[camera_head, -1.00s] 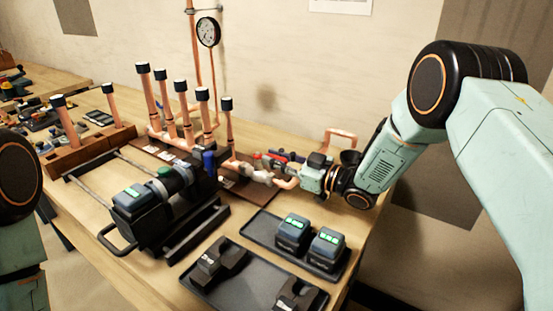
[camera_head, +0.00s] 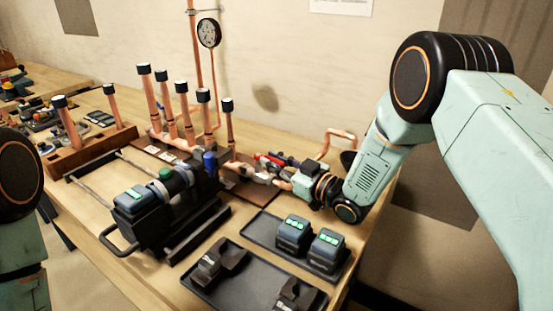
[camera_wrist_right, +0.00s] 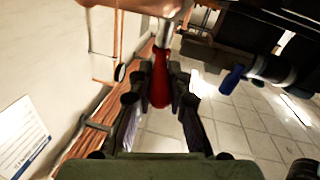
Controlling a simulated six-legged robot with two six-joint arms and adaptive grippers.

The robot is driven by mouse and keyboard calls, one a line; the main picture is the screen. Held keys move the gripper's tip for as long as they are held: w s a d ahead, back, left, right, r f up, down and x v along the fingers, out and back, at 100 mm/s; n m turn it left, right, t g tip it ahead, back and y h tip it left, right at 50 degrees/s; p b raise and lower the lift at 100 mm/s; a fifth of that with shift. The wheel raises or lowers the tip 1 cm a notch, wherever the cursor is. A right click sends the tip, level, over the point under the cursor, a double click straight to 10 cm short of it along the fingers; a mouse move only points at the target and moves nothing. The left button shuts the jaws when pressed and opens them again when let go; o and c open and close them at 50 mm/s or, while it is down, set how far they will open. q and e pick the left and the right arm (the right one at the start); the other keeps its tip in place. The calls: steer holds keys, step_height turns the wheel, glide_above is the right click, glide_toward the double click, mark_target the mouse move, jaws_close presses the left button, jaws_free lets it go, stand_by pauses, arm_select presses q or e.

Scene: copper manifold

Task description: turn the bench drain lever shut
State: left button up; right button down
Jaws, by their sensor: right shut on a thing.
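The bench drain lever has a red handle (camera_wrist_right: 160,82), seen in the right wrist view on a metal stem that runs up to the copper pipe. In the head view the red handle (camera_head: 264,159) shows partly at the right end of the copper manifold. My right gripper (camera_wrist_right: 162,88) has one finger on each side of the handle and is shut on it. In the head view my right gripper (camera_head: 272,172) reaches in from the right, low over the bench. Only part of my left arm shows at the left edge; its gripper is out of view.
Capped copper pipes (camera_head: 168,104) rise behind a black machine with a green-lit battery (camera_head: 133,200). A blue handle (camera_head: 210,161) stands left of the lever. A dark tray (camera_head: 262,236) with two batteries lies in front of my gripper. A gauge (camera_head: 209,33) hangs at the wall.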

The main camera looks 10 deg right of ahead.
steer(key=shift+s+a+m+t+h, duration=0.25)
steer(key=shift+m+t+h, duration=0.35)
steer(key=shift+h, duration=0.3)
steer(key=shift+s+a+m+t+h, duration=0.1)
steer(key=shift+a+m+t+h, duration=0.3)
steer(key=shift+m+h, duration=0.4)
steer(key=shift+f, duration=0.1)
steer(key=c, duration=1.3)
jaws_free()
steer(key=shift+d, duration=0.1)
step_height(320, 180, up, 10)
steer(key=shift+r, duration=0.1)
steer(key=shift+c, duration=0.3)
